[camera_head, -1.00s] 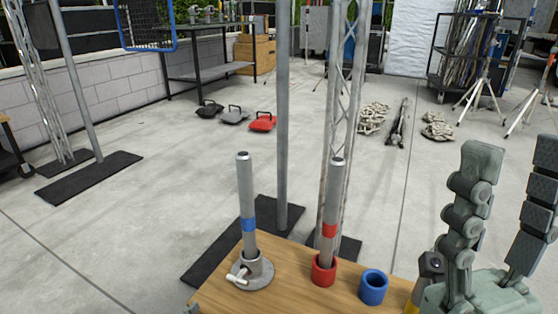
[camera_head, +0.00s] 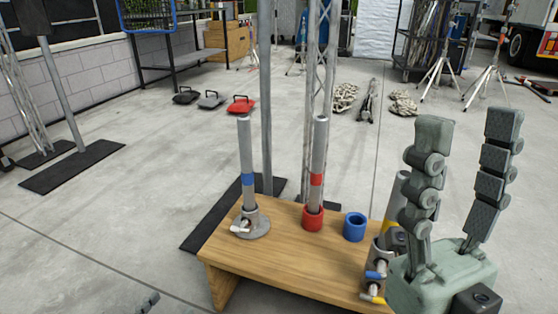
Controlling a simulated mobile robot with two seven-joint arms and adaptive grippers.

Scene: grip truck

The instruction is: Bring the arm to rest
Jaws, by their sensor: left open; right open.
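My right gripper (camera_head: 468,120) is at the lower right, fingers up and spread, with nothing between them. It hides part of the wooden bench's (camera_head: 290,262) right end. A small grey piece at the bottom left edge appears to be the tip of my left gripper (camera_head: 148,302); the rest is out of frame. On the bench, a blue-banded tube (camera_head: 246,150) stands upright in a grey flange base (camera_head: 252,228). A red-banded tube (camera_head: 319,150) stands in a red collar (camera_head: 312,218). An empty blue collar (camera_head: 354,227) is beside it.
A yellow-banded tube (camera_head: 393,205) and clamp fittings with blue and yellow handles (camera_head: 374,275) stand close behind my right gripper, partly hidden. A pole (camera_head: 265,90) and lattice truss (camera_head: 318,60) rise behind the bench. Floor to the left is open.

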